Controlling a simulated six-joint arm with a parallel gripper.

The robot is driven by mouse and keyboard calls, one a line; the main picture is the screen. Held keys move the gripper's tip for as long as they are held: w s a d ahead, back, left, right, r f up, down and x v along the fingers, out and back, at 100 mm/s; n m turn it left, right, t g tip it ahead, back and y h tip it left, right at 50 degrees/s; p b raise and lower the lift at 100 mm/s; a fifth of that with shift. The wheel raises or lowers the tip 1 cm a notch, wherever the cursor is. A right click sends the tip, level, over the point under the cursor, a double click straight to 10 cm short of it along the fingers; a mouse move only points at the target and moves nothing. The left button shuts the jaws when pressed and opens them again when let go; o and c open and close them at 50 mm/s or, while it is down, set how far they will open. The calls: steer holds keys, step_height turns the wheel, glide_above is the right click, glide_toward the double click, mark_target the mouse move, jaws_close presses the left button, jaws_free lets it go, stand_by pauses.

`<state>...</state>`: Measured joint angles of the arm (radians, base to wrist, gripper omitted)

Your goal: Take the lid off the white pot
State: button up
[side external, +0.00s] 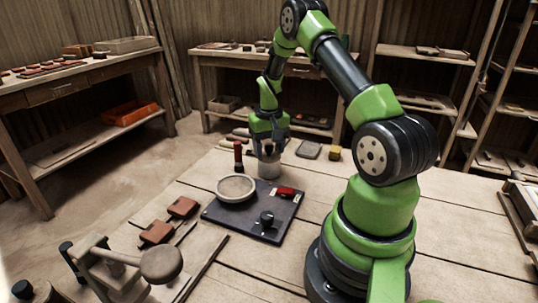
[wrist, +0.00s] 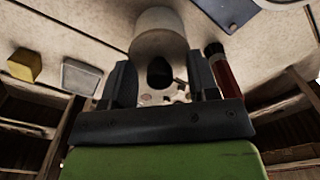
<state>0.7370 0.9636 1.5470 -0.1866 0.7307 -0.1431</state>
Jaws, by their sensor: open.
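The white pot (side external: 269,172) stands on the wooden table, under my gripper (side external: 269,150) in the side view. In the wrist view the pot (wrist: 158,18) is at the top centre. Its lid (wrist: 158,44) is on it, with a dark round knob (wrist: 160,73) facing my gripper. My gripper (wrist: 161,62) is open, with one finger on each side of the knob in the wrist view. I cannot tell whether the fingers touch the knob or the lid. In the side view the fingers hide most of the lid.
A red and black cylinder (side external: 238,155) stands close left of the pot. A dark board (side external: 221,216) with a round white dish (side external: 236,188) lies in front. A grey slab (side external: 309,149) and a yellow block (side external: 333,154) are to the right, with bare table between.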

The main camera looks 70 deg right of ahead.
steer(key=c, duration=1)
